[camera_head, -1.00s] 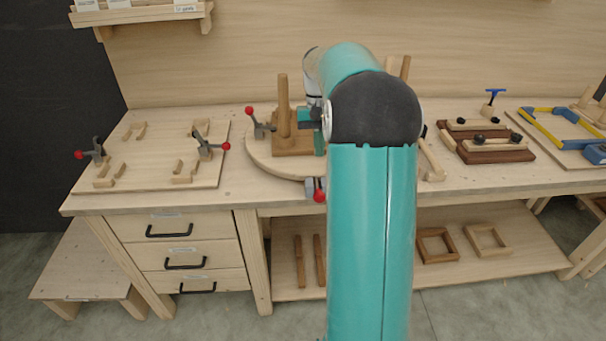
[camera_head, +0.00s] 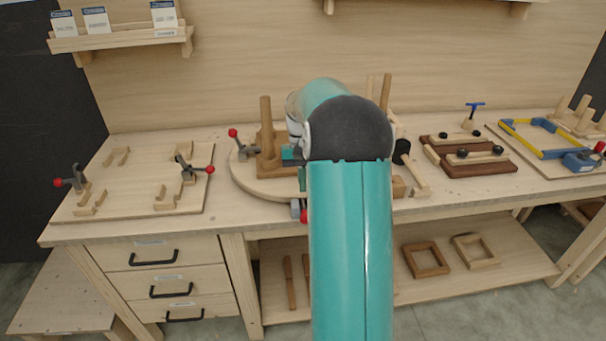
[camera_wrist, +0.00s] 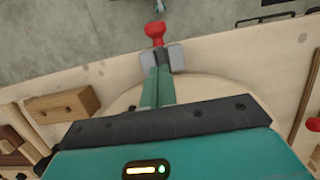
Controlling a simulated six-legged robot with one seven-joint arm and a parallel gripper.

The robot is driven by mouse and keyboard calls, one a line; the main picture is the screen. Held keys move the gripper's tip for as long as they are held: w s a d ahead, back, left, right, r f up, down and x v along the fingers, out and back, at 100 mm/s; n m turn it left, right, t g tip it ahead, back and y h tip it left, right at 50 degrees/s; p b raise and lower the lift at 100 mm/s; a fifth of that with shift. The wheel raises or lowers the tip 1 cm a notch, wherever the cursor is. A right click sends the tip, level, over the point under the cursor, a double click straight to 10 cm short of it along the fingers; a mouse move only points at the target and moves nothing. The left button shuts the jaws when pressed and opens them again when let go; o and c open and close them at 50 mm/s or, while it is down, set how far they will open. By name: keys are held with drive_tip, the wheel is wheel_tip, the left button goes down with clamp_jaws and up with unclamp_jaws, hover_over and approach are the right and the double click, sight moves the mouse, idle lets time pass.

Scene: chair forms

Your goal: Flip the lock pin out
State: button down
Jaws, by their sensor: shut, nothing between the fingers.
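The lock pin has a red knob (camera_wrist: 155,31) and a grey metal mount (camera_wrist: 176,57) at the front edge of the round wooden board (camera_wrist: 205,88). In the head view, the grey mount (camera_head: 296,209) shows below the board, with the red knob (camera_head: 304,216) partly hidden by my arm. My gripper (camera_wrist: 156,70) is shut and empty, its green fingers over the board's edge. The fingertips are right at the grey mount, just short of the red knob in the picture. I cannot tell whether they touch it.
A wooden block with a post (camera_head: 266,125) and a red-knobbed clamp (camera_head: 238,142) stand on the round board. A flat board (camera_head: 135,190) with two clamps lies to the left. A wooden block (camera_wrist: 62,105) with a hole lies near my gripper. The bench's front edge is close.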

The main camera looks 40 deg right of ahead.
sight(306, 213)
drive_tip(key=shift+x, duration=2.7)
drive_tip(key=shift+a, duration=0.15)
drive_tip(key=shift+s+a, duration=0.55)
drive_tip(key=shift+s, duration=0.25)
drive_tip(key=shift+s+a+f, duration=0.1)
drive_tip(key=shift+s+a, duration=0.2)
drive_tip(key=shift+s, duration=0.1)
